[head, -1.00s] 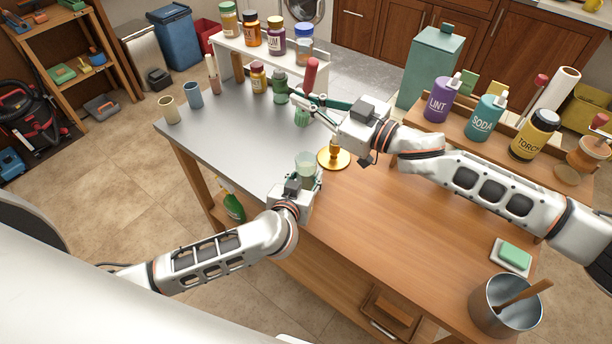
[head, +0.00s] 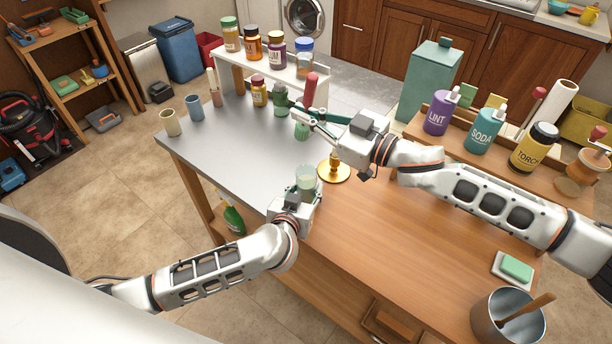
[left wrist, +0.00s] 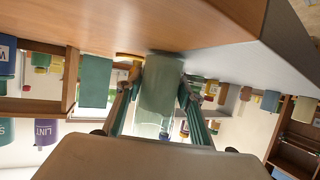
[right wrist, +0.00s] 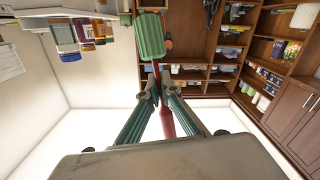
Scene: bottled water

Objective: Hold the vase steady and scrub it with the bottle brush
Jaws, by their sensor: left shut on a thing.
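The vase, a pale green translucent cylinder (head: 306,177), stands upright near the middle of the table. My left gripper (head: 303,193) is shut around it from the front; in the left wrist view the vase (left wrist: 158,95) sits between both fingers. The bottle brush has a red handle (head: 310,90) and a green bristle head (head: 301,132). My right gripper (head: 308,113) is shut on the brush, with its handle up and its bristles down. The brush shows also in the right wrist view (right wrist: 150,37). In the head view the bristles appear above and behind the vase, apart from it.
A gold candlestick-like stand (head: 333,171) is just right of the vase. Small bottles (head: 259,92) and a white shelf of jars (head: 268,70) are behind. Cups (head: 170,122) stand at the left. A soap dish (head: 513,269) and metal pot (head: 507,316) are at front right. The wooden tabletop (head: 420,235) is mostly clear.

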